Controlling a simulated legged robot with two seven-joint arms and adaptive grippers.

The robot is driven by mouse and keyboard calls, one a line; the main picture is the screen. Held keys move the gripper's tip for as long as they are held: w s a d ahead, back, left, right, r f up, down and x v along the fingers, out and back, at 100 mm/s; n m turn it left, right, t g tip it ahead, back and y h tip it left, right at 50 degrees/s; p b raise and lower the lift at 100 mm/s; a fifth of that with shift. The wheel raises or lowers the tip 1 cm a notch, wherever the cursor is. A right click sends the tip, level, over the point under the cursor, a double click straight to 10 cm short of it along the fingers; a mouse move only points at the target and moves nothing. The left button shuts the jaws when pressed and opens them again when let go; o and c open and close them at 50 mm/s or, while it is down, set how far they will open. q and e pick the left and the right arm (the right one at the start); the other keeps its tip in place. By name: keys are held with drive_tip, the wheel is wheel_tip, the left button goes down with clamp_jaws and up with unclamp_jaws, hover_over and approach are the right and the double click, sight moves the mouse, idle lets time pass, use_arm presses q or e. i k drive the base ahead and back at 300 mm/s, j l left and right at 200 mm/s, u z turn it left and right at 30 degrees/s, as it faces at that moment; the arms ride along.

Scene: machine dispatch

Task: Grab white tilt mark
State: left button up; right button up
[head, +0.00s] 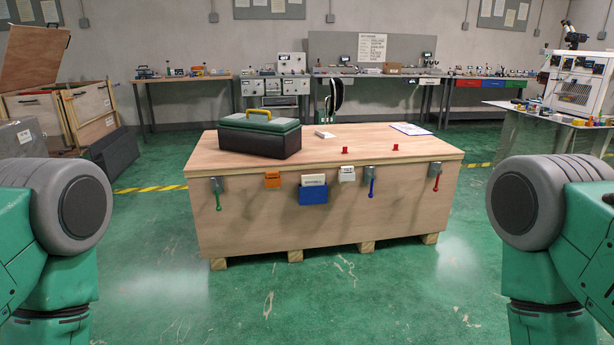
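A large wooden crate (330,222) stands ahead on pallet blocks. On its front face, right of centre near the top edge, is a small white tag-like piece (347,174), which looks like the white tilt mark; its print is too small to read. An orange piece (272,180) of similar size is on the same face to the left. A blue holder (313,194) with white cards lies between them. Green upper parts of my two arms show at the left and right edges. Neither gripper is in view.
A black and green toolbox (260,134), a small white item (325,134), two red pieces (345,150) and a clipboard (411,129) lie on the crate. Coloured latch handles (371,188) hang on its front. The green floor (300,305) before it is clear.

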sight(348, 169)
drive_tip(key=i+l+z, duration=0.1)
drive_tip(key=i+z, duration=0.2)
drive_tip(key=i, duration=0.35)
drive_tip(key=i+z, duration=0.3)
drive_tip(key=i, duration=0.35)
drive_tip(key=i+j+z, duration=0.3)
drive_tip(key=i, duration=0.35)
drive_tip(key=l, duration=0.1)
